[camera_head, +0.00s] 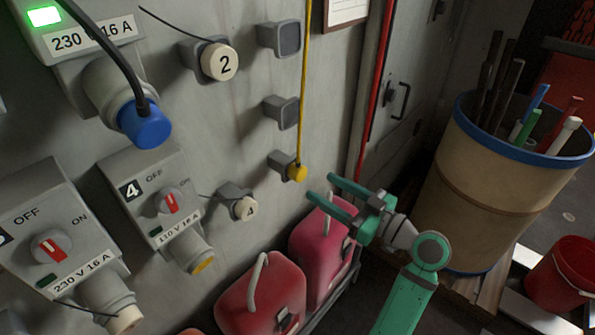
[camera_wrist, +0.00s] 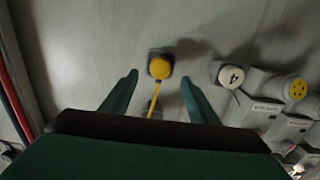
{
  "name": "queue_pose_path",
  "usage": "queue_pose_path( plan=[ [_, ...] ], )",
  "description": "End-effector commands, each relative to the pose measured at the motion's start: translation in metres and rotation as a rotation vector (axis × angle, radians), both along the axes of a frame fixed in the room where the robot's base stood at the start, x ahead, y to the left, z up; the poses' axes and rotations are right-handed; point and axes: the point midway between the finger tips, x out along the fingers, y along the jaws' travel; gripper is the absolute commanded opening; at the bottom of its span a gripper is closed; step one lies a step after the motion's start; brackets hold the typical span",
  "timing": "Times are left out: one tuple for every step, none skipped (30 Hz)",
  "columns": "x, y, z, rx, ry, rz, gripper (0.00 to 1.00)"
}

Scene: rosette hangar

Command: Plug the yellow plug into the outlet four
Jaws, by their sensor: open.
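The yellow plug (camera_head: 297,172) sits in a small grey holder (camera_head: 281,161) on the wall, with a yellow cable running up from it. In the wrist view the plug (camera_wrist: 160,67) lies ahead, between and beyond my fingertips. My green gripper (camera_head: 320,187) is open and empty, just to the right of and below the plug, apart from it. Outlet four (camera_head: 188,248) is a grey box marked 4 with a red switch, at the lower left of the plug. Its yellow socket (camera_head: 203,264) faces downward and out, and also shows in the wrist view (camera_wrist: 294,89).
A cap marked 4 (camera_head: 246,208) sits on a holder between plug and outlet. A cap marked 2 (camera_head: 220,62) and a blue plug (camera_head: 146,124) are higher left. Red cans (camera_head: 262,296) stand below. A barrel (camera_head: 478,197) of rods stands right.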

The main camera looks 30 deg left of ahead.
Motion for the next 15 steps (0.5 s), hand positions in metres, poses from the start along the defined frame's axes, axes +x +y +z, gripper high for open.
queue_pose_path(
  plan=[
    [0.000, 0.006, 0.000, 0.000, 0.000, 0.003, 0.55],
    [0.001, 0.009, 0.000, 0.000, 0.000, 0.002, 0.55],
    [0.001, 0.014, 0.000, 0.001, 0.000, 0.002, 0.55],
    [0.002, 0.017, 0.000, 0.001, 0.000, 0.001, 0.55],
    [0.003, 0.021, 0.000, 0.000, 0.000, 0.001, 0.55],
    [0.004, 0.025, 0.000, 0.000, 0.000, -0.001, 0.55],
    [0.005, 0.028, 0.000, 0.001, 0.000, -0.002, 0.55],
    [0.005, 0.032, 0.000, 0.001, 0.000, -0.002, 0.55],
    [0.006, 0.037, 0.000, 0.001, 0.000, -0.002, 0.55],
    [0.006, 0.041, 0.000, 0.000, 0.000, -0.001, 0.55],
    [0.007, 0.044, 0.000, 0.000, 0.000, -0.002, 0.55],
    [0.008, 0.049, 0.000, 0.000, 0.000, -0.003, 0.55],
    [0.009, 0.052, 0.000, 0.000, 0.000, -0.003, 0.55],
    [0.009, 0.055, 0.000, 0.000, 0.000, -0.003, 0.55],
    [0.009, 0.060, 0.000, 0.000, 0.000, -0.003, 0.55]
  ],
)
